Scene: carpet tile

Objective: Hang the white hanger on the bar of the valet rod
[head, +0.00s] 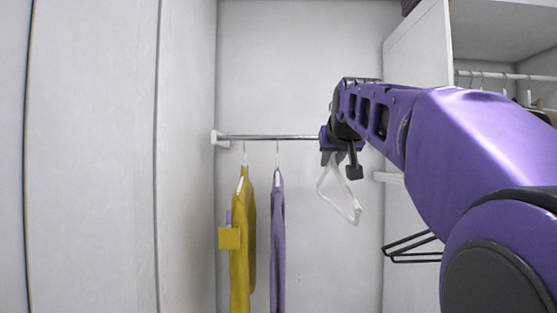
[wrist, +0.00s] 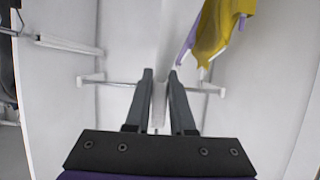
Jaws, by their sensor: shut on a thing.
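My gripper (head: 342,158) is shut on the white hanger (head: 337,194), which hangs tilted below the fingers in the head view. In the wrist view a pale part of the hanger (wrist: 158,105) shows between the fingers (wrist: 160,76); its hook is hidden. A metal bar (head: 275,137) crosses the alcove behind the gripper, and in the wrist view the bar (wrist: 122,84) passes behind the fingers. I cannot tell whether the hanger touches it. A short white rail (head: 388,177) sits at the right panel, also in the wrist view (wrist: 65,45). I cannot tell which is the valet rod.
A yellow garment (head: 242,260) and a purple garment (head: 277,235) hang from the metal bar, left of the gripper. A black hanger (head: 412,248) is low at the right. A white shelf unit (head: 418,60) stands at the right. The bar between purple garment and gripper is clear.

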